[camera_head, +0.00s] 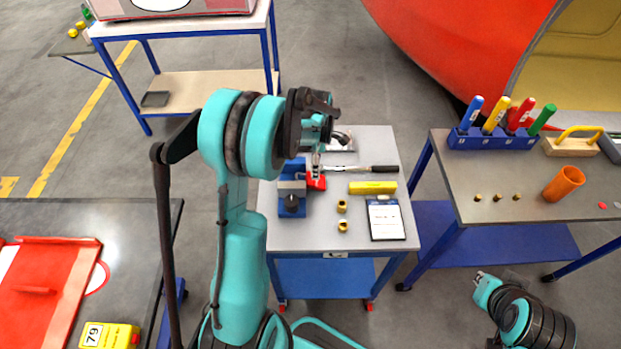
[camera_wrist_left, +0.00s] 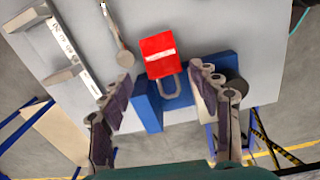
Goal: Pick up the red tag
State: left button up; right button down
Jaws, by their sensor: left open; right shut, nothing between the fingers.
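A red block (camera_wrist_left: 160,55) with a white band and a grey loop lies against a blue block (camera_wrist_left: 150,105) in the left wrist view. In the head view the red block (camera_head: 317,181) sits beside the blue vise (camera_head: 292,203) on the small cart. It looks like a padlock or tag; I cannot tell which. My left gripper (camera_wrist_left: 161,78) is open, with the red block in view between its fingers, apparently not touched. In the head view my left gripper (camera_head: 322,150) is over the cart, its tips partly hidden. My right gripper (camera_head: 482,282) is shut and empty, low at right.
The right bench (camera_head: 530,207) carries colored handles, an orange cup (camera_head: 563,184) and a small red piece (camera_head: 602,205). Floor between cart and bench is clear.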

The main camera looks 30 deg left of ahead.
aim_at(310, 180)
pick_arm(q)
jog(key=shift+w+a+f+n, duration=0.1)
jog(key=shift+a+f+n, duration=0.45)
jog(key=shift+f, duration=0.3)
jog(key=f, duration=0.2)
jog(key=f+b, duration=0.1)
jog(key=f, duration=0.4)
jog(key=shift+s+a+f+b, duration=0.15)
jog(key=shift+s+f+b, duration=0.15)
jog(key=shift+s, duration=0.05)
jog(key=c, duration=1)
jog(key=shift+r, duration=0.1)
jog(key=shift+c, duration=0.2)
